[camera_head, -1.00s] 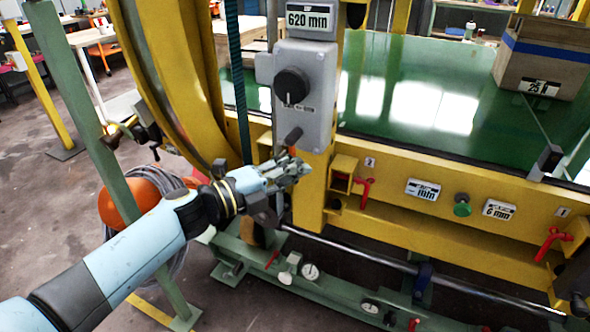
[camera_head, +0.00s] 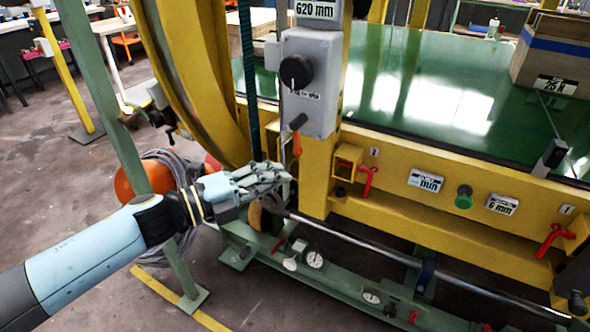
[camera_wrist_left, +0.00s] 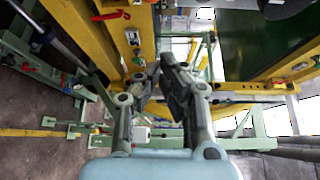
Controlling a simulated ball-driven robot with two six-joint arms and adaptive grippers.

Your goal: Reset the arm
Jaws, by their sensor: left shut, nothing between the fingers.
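My left gripper (camera_head: 284,180) is in the middle of the head view, on an arm that comes in from the lower left. Its fingers are shut and empty. It is just below the grey control box (camera_head: 308,82) with the black knob (camera_head: 296,72) and an orange-brown lever (camera_head: 298,122), in front of the yellow post. The left wrist view also shows the gripper (camera_wrist_left: 152,74), pointing at yellow and green machine frames. My right gripper is not in view.
The yellow machine beam (camera_head: 440,200) carries red levers (camera_head: 368,182) and a green button (camera_head: 464,197). A green table (camera_head: 430,90) holds a cardboard box (camera_head: 556,55). A metal rod (camera_head: 350,238) runs low in front. Open floor (camera_head: 60,230) lies at left.

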